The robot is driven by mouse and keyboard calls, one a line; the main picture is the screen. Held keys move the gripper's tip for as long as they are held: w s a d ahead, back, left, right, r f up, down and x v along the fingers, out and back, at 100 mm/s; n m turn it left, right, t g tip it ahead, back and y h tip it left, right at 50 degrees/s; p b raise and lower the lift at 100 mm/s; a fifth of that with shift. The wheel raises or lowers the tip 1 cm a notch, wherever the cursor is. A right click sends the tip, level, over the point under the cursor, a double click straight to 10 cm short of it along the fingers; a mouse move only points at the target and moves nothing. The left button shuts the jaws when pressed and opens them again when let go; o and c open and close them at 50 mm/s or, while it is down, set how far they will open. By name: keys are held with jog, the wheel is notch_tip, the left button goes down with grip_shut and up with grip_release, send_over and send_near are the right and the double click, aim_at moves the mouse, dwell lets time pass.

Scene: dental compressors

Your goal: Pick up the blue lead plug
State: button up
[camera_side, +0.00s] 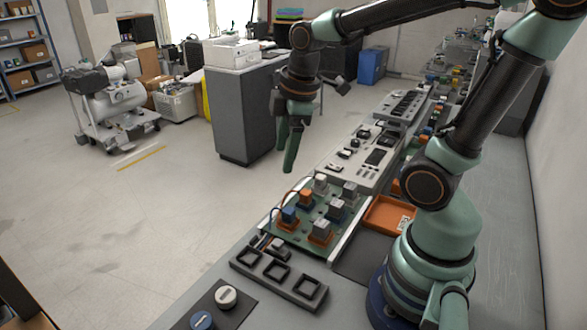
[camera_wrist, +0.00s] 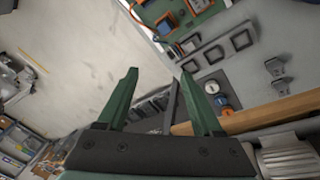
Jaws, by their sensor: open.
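A blue plug (camera_side: 289,214) sits at the left end of a green board (camera_side: 284,239), with an orange lead beside it. My gripper (camera_side: 285,158) hangs above and behind the board in the side view, fingers pointing down and clear of everything. In the wrist view its two green fingers (camera_wrist: 159,74) are spread apart with nothing between them.
Orange and grey-white blocks (camera_side: 320,230) crowd the board near the plug. A dark rack with square openings (camera_side: 278,271) lies in front. Blue and white round dials (camera_side: 226,296) sit nearer. An orange tray (camera_side: 388,214) is to the right. Open floor lies left of the bench.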

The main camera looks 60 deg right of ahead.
notch_tip(320, 180, down, 3)
jog(key=d+n+g, duration=0.2)
jog(key=n, duration=0.7)
send_over(289, 210)
jog(key=shift+g, duration=0.3)
jog(key=f, duration=0.8)
jog(key=shift+s+d, duration=0.1)
jog(key=shift+d, duration=0.1)
jog(key=shift+a+f, duration=0.2)
jog(key=shift+f, duration=2.55)
grip_shut()
